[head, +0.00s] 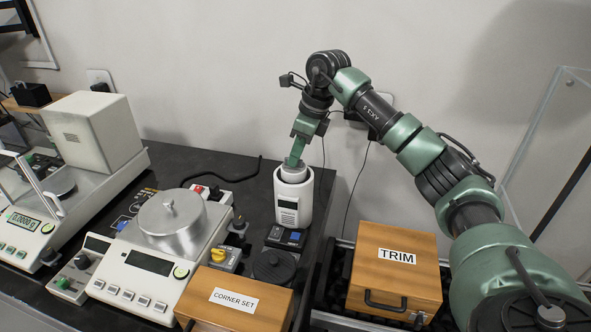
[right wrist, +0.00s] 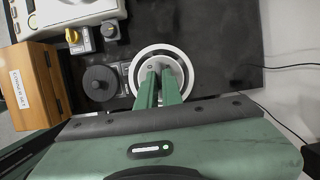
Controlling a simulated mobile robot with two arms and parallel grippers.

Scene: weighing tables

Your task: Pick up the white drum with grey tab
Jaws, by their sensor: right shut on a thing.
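The white drum (head: 307,205) stands upright on the dark table, near its right end, with a dark label panel on its front. Its grey top part shows inside the white rim. My right gripper (head: 293,163) reaches down onto the drum from above and is shut on its grey tab. In the right wrist view, the drum (right wrist: 136,66) shows from above as a white ring, and my fingers (right wrist: 161,78) meet at its middle, hiding most of the tab. I cannot tell any gap under the drum. My left gripper is not in view.
A balance with a steel lidded pot (head: 171,224) stands left of the drum. A CORNER SET wooden box (head: 225,318) and a dark round disc (head: 273,266) are in front. A TRIM box (head: 393,285) is to the right. A larger balance (head: 95,190) stands far left.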

